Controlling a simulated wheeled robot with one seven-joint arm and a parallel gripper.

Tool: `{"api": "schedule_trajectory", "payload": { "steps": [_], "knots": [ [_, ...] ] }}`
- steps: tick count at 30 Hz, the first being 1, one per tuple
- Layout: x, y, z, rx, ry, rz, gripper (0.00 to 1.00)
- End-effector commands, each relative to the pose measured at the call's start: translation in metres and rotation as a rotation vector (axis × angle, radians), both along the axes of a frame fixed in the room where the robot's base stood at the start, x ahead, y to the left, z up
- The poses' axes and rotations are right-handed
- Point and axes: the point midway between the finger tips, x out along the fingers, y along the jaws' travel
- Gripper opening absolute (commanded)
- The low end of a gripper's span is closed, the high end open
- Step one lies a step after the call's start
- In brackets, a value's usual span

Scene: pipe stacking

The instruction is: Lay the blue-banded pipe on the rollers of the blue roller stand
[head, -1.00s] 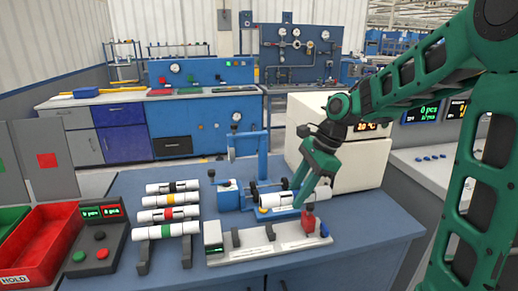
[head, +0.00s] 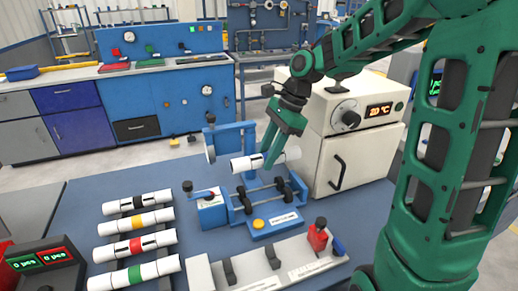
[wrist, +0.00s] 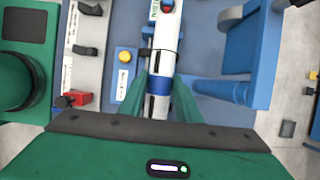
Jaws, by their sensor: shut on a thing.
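The blue-banded pipe (head: 243,164) is white and hangs roughly level between my gripper's fingers. My gripper (head: 269,158) is shut on it. In the wrist view, the pipe (wrist: 165,32) runs up the picture between the two green fingers (wrist: 160,92), with its blue band near them. The blue roller stand (head: 211,211) lies below, with dark rollers (head: 264,192) and a tall blue post behind. In the head view a gap shows between pipe and rollers. The pipe's middle is partly hidden by the fingers.
Pipes with black, yellow, red (head: 135,246) and green bands lie on a rack at left. A pale fixture (head: 297,252) with dark supports and a red clamp lies in front. A white oven (head: 352,125) stands close at right. Bare blue tabletop lies behind the rack.

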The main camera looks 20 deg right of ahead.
Motion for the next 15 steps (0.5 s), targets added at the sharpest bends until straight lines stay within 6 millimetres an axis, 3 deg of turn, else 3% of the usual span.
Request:
{"api": "schedule_trajectory", "payload": {
  "steps": [15],
  "knots": [
    [0.000, 0.006, -0.036, 0.002, 0.002, 0.008, 0.07]
  ]
}}
